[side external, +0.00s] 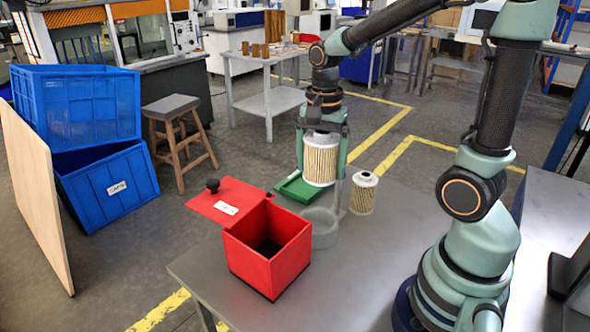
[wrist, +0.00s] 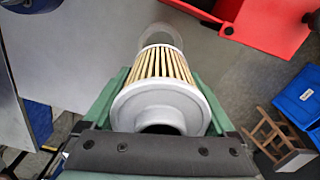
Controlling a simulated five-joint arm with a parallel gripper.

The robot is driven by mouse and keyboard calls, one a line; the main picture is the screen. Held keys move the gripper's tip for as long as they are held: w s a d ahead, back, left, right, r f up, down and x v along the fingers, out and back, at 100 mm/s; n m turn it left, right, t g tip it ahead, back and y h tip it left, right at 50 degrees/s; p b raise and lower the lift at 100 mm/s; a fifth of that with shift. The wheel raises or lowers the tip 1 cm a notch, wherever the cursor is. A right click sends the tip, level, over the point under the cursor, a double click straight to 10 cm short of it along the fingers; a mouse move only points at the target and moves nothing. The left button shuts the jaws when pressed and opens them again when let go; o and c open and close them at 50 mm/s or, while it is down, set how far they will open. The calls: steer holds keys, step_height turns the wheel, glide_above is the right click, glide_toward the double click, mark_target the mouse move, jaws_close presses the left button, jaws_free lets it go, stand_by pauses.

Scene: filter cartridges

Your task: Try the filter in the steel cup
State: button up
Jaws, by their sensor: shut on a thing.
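My gripper (side external: 322,165) is shut on a pleated filter (side external: 321,158) with a pale end cap. It holds the filter upright in the air above the table. In the wrist view my gripper (wrist: 163,88) has the same filter (wrist: 162,64) between its green fingers, with its round cap facing the camera. The steel cup (side external: 322,238), a short grey ring, stands on the table below the held filter and apart from it. The cup (wrist: 160,31) also shows past the filter's far end, partly hidden by it. A second, slimmer filter (side external: 363,196) stands upright on the table to the right.
An open red box (side external: 267,268) stands in front of the cup, to its left; it also shows in the wrist view (wrist: 262,22). Its red lid (side external: 225,201) has a black knob. A green tray (side external: 297,192) lies behind the cup.

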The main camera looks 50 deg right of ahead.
steer(key=shift+f, duration=5.5)
steer(key=shift+f, duration=0.5)
steer(key=o, duration=1.1)
steer(key=shift+r, duration=0.2)
steer(key=shift+r, duration=0.8)
steer(key=shift+r, duration=3.25)
